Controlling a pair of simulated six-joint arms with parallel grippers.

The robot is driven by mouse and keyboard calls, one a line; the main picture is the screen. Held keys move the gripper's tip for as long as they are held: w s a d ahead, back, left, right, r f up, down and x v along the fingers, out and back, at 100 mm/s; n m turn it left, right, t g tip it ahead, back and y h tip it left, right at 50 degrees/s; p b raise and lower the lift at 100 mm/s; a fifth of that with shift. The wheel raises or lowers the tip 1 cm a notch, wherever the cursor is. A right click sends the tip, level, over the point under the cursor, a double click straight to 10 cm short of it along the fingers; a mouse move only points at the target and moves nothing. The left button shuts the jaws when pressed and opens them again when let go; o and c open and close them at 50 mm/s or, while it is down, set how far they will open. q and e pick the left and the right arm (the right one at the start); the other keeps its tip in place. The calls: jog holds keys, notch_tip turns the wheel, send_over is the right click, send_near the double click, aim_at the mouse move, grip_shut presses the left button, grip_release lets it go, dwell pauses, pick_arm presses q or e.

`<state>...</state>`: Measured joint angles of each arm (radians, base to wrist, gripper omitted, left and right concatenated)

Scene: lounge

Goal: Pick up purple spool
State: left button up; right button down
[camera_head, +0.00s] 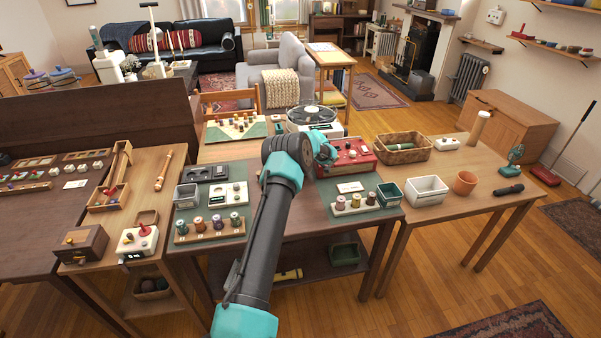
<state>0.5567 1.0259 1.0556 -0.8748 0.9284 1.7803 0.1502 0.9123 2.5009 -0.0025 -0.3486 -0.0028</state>
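Small spools stand in two racks on the middle table. My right gripper is out of view.
A grey bin (187,195), a dark green bin (389,192) and a white bin (427,191) stand near the racks.

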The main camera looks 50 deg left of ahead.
pick_arm(q)
jog(key=shift+c, duration=0.4)
jog(key=c, duration=0.9)
jog(key=shift+r, duration=0.15)
notch_tip(320, 180, up, 4)
jog(key=shift+f, duration=0.2)
jog(key=shift+s+d+f, duration=0.1)
jog(key=shift+s+d, duration=0.35)
jog(key=shift+d, duration=0.05)
jog(key=s+d, duration=0.3)
jog(key=s+d+r, duration=0.1)
jog(key=s+d, duration=0.2)
jog(key=d, duration=0.1)
jog(key=s+d, duration=0.3)
jog(key=d, duration=0.1)
jog(key=shift+s+r, duration=0.15)
jog(key=shift+s, duration=0.2)
